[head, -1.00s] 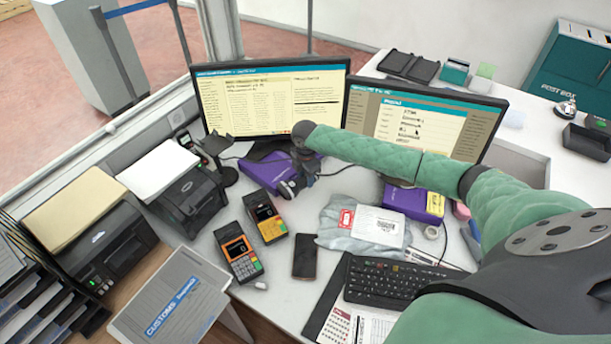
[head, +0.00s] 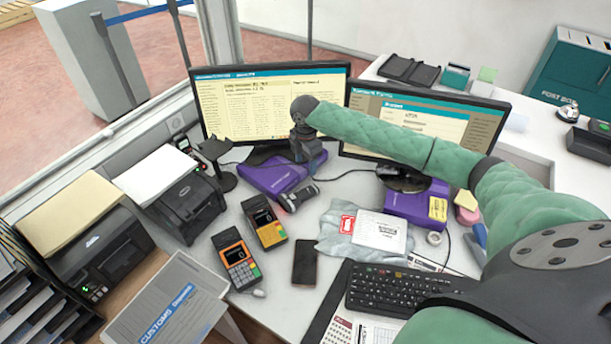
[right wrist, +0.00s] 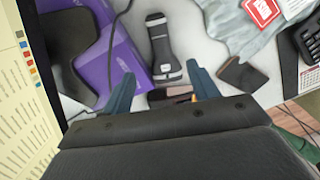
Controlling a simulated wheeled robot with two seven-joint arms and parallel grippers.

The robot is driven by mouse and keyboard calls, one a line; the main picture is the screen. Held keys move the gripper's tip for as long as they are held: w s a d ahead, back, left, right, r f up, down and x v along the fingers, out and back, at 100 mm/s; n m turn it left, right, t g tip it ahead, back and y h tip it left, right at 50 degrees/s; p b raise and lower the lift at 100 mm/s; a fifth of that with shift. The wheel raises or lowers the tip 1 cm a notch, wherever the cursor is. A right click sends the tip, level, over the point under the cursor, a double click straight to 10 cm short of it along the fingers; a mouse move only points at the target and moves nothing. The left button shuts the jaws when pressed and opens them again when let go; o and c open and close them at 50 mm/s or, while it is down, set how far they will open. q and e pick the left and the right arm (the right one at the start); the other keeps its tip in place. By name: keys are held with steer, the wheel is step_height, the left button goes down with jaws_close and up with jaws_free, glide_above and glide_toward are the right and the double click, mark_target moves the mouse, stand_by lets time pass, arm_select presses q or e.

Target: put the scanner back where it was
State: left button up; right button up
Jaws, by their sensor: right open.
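The scanner (head: 298,196), dark with light grey parts, lies on the counter beside the purple box under the left monitor. In the right wrist view the scanner (right wrist: 160,45) lies beyond the fingertips, apart from them. My right gripper (head: 311,160) is open and empty, above and behind the scanner in the head view; its blue fingers also show spread in the right wrist view (right wrist: 160,86). A black stand (head: 217,160) with an empty-looking top stands left of the purple box. My left gripper is not in view.
Two card terminals (head: 265,222) and a phone (head: 305,260) lie in front of the scanner. A grey parcel (head: 345,232) is to its right. The purple box (head: 272,175) and left monitor (head: 270,105) stand close behind. Printers (head: 180,195) are at left.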

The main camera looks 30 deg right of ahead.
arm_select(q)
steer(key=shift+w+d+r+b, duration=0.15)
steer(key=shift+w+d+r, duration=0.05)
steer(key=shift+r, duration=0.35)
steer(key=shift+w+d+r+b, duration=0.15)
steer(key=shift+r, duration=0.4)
arm_select(e)
steer(key=shift+r, duration=1.85)
